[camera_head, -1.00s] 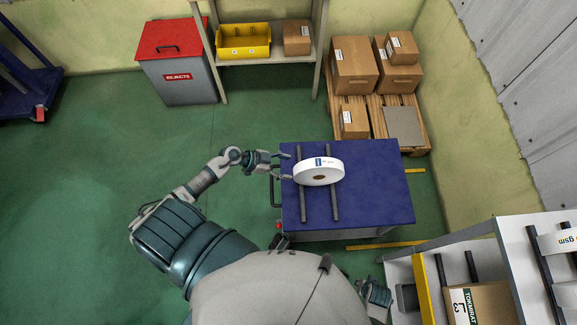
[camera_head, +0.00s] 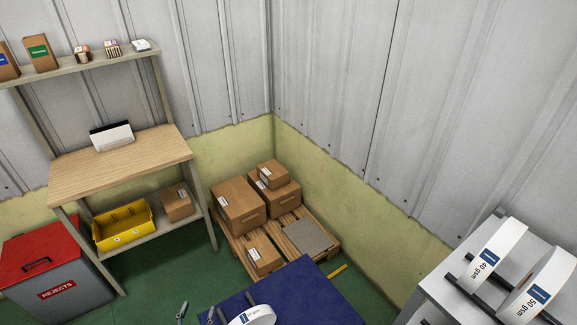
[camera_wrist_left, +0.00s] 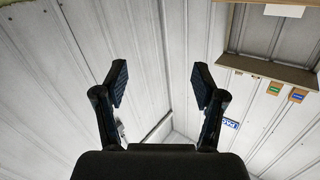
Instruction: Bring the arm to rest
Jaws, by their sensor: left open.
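My left gripper is open and empty in the left wrist view (camera_wrist_left: 160,85), its two dark fingers spread apart with the wall beyond them. In the head view only its fingertips (camera_head: 196,312) show at the bottom edge, left of the white roll (camera_head: 258,317). The roll is cut off by the bottom edge and rests by dark rods on the blue cart top (camera_head: 315,285). No contact between fingers and roll is visible. The rest of my left arm is out of the head view. My right gripper is not in view.
A red-lidded rejects bin (camera_head: 78,288) and a wooden shelf bench (camera_head: 120,165) with a yellow tray (camera_head: 124,226) stand left. Cartons sit on a pallet (camera_head: 290,215) in the corner. A rack (camera_head: 440,285) with white rolls (camera_head: 497,250) stands right. Green floor shows between bench and cart.

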